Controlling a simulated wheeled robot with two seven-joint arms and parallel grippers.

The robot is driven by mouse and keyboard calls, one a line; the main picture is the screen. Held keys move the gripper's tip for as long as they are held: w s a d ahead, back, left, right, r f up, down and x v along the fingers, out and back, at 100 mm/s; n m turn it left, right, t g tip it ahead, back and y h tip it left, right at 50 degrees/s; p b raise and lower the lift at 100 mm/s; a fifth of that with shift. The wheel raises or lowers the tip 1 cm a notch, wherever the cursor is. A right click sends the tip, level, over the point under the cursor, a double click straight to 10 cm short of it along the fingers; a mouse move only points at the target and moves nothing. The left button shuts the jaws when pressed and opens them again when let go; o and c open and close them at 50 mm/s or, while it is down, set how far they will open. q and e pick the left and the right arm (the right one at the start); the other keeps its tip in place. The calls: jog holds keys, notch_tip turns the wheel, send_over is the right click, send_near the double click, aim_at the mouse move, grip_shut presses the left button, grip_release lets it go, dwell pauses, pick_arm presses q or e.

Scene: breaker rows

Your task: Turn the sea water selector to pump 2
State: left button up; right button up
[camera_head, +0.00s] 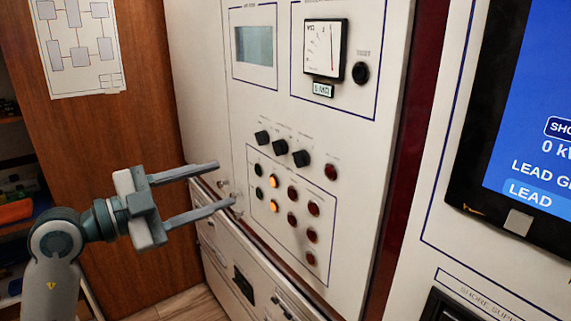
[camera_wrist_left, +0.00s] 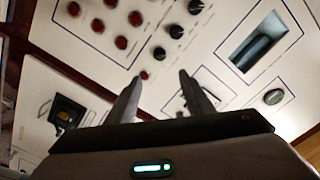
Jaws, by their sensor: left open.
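Three black selector knobs sit in a slanting row on the white panel, a left one (camera_head: 262,137), a middle one (camera_head: 280,146) and a right one (camera_head: 301,158). Their labels are too small to read, so I cannot tell which is the sea water selector. The knobs also show in the left wrist view, at the top (camera_wrist_left: 177,31). My left gripper (camera_head: 225,184) is open and empty, its two fingers apart, to the left of the knobs and lower in the head view. In the left wrist view its fingertips (camera_wrist_left: 160,77) point toward the panel. My right gripper is not in view.
Red and amber lamps (camera_head: 292,193) sit below the knobs. A grey display (camera_head: 254,45), a dial meter (camera_head: 323,47) and a small black knob (camera_head: 361,72) are above. A large blue screen (camera_head: 535,130) is at the right. Drawers or lower doors (camera_head: 240,275) lie below the panel.

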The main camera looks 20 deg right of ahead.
pick_arm(q)
jog(key=p, duration=0.5)
send_near(295, 161)
jog(key=x, duration=0.7)
jog(key=shift+s+r, duration=0.1)
jog(key=shift+r, duration=0.1)
jog(key=shift+d+f, duration=0.1)
jog(key=shift+d, duration=0.45)
jog(key=shift+c, duration=0.2)
jog(key=shift+w, duration=0.2)
jog(key=c, duration=1)
